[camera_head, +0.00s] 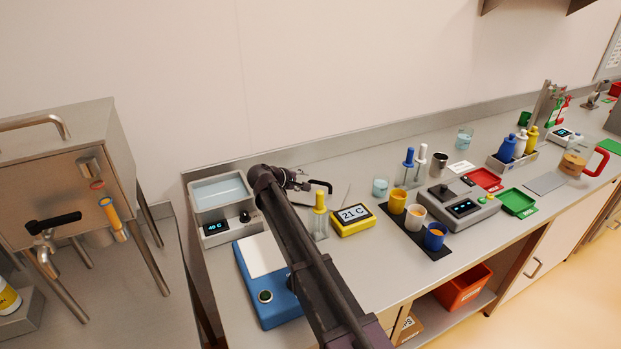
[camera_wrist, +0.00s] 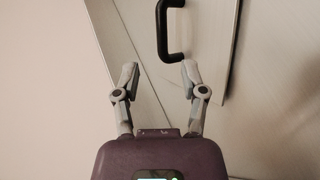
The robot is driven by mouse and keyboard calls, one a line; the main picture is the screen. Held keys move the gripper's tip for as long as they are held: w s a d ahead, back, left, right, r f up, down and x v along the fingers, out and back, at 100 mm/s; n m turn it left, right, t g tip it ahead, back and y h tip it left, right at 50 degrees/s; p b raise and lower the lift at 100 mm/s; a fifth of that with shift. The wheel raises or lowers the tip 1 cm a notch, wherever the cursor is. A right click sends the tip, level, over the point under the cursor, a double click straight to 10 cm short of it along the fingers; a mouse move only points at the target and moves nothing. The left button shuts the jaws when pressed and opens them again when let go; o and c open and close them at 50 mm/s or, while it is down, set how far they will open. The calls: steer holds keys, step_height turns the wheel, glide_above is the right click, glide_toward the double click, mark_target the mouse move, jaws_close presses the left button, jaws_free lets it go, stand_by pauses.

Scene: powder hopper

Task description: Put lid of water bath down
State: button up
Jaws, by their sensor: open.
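The water bath (camera_head: 217,228) stands at the left end of the bench, with a lit display and a knob on its front. Its top is open and pale blue water shows inside. A black handle (camera_head: 323,185) shows just right of my gripper (camera_head: 300,181); the grey lid around it is hard to tell from the steel bench. In the wrist view the black handle (camera_wrist: 160,30) is on a flat grey surface, beyond the fingertips of my gripper (camera_wrist: 159,72). My gripper is open and empty, with a gap between it and the handle. My arm hides part of the bench.
A blue device (camera_head: 272,311) with a white top stands in front of the bath. A yellow-topped bottle (camera_head: 320,221) and a yellow timer-like display (camera_head: 353,219) stand close right of my arm. Cups (camera_head: 415,217) and a scale (camera_head: 463,209) are farther right. A steel tank (camera_head: 66,180) stands left.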

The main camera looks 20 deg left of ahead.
steer(key=shift+s+a+r, duration=0.2)
steer(key=shift+s+r, duration=0.15)
steer(key=shift+s, duration=0.2)
